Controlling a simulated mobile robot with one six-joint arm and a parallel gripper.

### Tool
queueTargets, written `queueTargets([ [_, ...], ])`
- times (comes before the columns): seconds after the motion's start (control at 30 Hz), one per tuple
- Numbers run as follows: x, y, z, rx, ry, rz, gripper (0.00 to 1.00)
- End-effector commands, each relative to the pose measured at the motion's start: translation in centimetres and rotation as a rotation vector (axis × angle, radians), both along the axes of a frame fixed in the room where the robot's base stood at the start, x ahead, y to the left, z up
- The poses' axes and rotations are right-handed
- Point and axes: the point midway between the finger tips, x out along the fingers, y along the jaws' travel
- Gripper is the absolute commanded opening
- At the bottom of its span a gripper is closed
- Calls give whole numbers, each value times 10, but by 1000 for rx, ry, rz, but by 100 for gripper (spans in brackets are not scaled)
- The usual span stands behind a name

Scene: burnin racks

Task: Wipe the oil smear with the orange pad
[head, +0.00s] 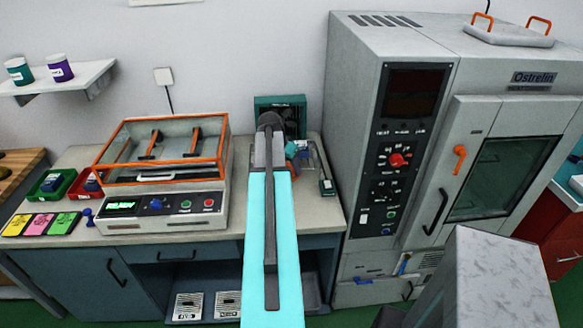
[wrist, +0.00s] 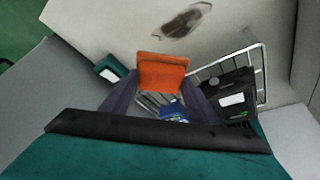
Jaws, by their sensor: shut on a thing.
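The orange pad (wrist: 162,72) is at the fingertips of my gripper (wrist: 163,84) in the wrist view. The two dark fingers are shut on it from either side. The oil smear (wrist: 186,20) is a dark brown patch with a paler middle on the light surface, beyond the pad in the wrist view. The pad and smear are apart in the picture; the height of the pad above the surface cannot be told. In the head view my arm hides the smear and most of my gripper.
A wire rack (wrist: 262,75) holds a black item (wrist: 230,98) with a white label, right of the pad. A small teal item (wrist: 111,68) lies left. An orange-framed clear box (head: 160,150) stands left of my arm, a tall grey oven (head: 350,110) right.

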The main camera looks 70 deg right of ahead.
Motion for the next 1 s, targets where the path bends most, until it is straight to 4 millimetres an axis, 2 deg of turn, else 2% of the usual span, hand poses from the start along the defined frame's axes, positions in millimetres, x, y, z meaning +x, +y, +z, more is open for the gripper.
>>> queueTargets([
  [0.03,-7,-1,-4,0,0,-5,36],
  [0.17,-15,-5,-8,-1,-1,-12,36],
  [0.57,-18,-7,-11,-1,-1,-16,36],
  [1.0,-25,-10,-46,-1,0,-27,36],
])
